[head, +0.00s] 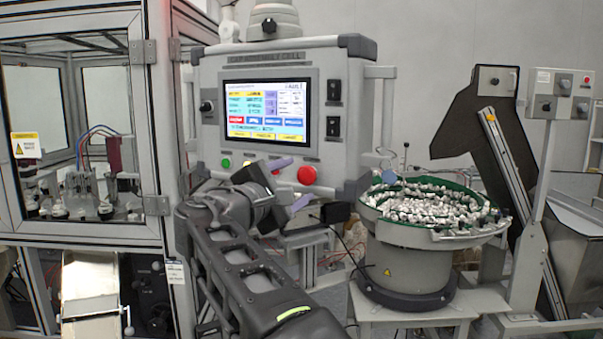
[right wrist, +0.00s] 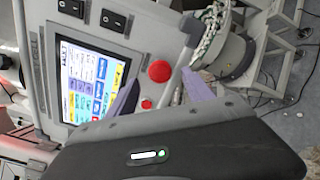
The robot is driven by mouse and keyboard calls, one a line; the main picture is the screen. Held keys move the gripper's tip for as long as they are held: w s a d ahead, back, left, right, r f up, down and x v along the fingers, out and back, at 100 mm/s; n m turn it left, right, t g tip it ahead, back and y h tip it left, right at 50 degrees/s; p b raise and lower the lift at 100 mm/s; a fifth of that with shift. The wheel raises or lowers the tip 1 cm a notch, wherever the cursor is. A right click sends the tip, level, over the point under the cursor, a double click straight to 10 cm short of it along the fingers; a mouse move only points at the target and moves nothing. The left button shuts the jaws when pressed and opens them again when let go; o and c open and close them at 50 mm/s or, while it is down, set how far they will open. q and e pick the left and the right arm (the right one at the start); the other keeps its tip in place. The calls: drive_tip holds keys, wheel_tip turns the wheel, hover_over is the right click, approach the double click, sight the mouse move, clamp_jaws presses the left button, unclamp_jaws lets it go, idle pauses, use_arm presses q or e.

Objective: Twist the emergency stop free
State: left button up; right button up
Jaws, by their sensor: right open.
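The emergency stop is a large red mushroom button (head: 307,175) at the lower right of the grey control panel (head: 214,62). In the right wrist view the red button (right wrist: 160,71) shows between my two finger tips. My right gripper (head: 291,180) is open, its two pale purple fingers spread just in front of the panel's lower edge. In the right wrist view the right gripper (right wrist: 160,78) holds nothing, and the fingers appear on either side of the button. I cannot tell the exact gap in depth. My left gripper is not in view.
The panel has a lit screen (head: 265,108), a green button (head: 226,163), a smaller red button (right wrist: 147,104) and black switches (head: 333,90). A bowl feeder (head: 408,262) full of small parts stands to the right. A glazed cabinet (head: 150,100) stands to the left.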

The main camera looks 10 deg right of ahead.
sight(305, 177)
drive_tip(key=shift+p+x, duration=0.45)
drive_tip(key=shift+x, duration=1.3)
clamp_jaws()
